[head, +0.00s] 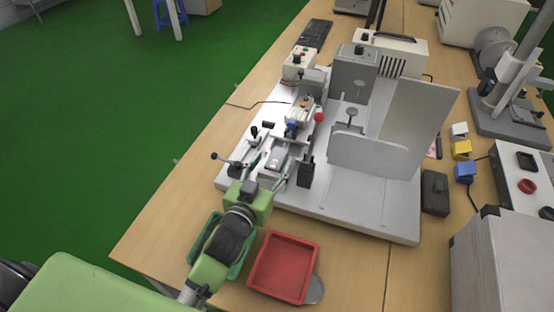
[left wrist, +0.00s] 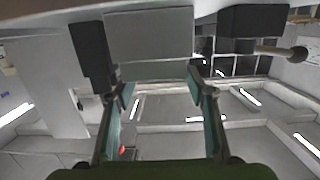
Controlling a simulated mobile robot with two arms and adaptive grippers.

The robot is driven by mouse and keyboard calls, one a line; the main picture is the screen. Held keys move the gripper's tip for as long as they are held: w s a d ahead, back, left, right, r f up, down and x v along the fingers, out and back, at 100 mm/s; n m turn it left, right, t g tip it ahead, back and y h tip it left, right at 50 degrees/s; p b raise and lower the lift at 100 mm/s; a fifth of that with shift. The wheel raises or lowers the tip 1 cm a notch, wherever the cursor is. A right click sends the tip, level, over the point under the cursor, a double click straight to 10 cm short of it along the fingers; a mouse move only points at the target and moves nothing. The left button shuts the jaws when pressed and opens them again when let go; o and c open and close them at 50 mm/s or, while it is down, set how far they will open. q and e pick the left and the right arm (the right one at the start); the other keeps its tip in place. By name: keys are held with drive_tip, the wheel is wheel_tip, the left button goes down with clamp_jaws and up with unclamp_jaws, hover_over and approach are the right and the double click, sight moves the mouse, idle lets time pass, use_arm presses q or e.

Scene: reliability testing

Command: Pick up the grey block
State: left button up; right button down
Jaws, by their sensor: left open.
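The grey block (head: 275,158) sits in the small fixture on the white testing platform (head: 352,205). In the left wrist view the grey block (left wrist: 150,34) is at the top, with a dark piece on each side. My left gripper (head: 267,170), on a green arm from the lower left, is open at the front of the fixture. In the left wrist view the left gripper's fingers (left wrist: 155,82) stand apart below the block, with nothing between them. I cannot tell exactly how far the tips are from the block. My right gripper is not in view.
A red tray (head: 283,268) and a green tray (head: 210,248), partly behind my arm, lie at the table's front. A tall grey plate (head: 415,115) stands right of the fixture. A black box (head: 434,193) and coloured blocks (head: 461,150) lie farther right.

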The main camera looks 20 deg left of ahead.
sight(276, 160)
use_arm(q)
drive_tip(key=shift+w+d, duration=0.1)
drive_tip(key=shift+w, duration=0.45)
drive_tip(key=w, duration=0.2)
drive_tip(key=w+f+p, duration=0.1)
drive_tip(key=w, duration=0.1)
drive_tip(key=shift+w+d, duration=0.1)
drive_tip(key=shift+d, duration=0.1)
drive_tip(key=c, duration=1.2)
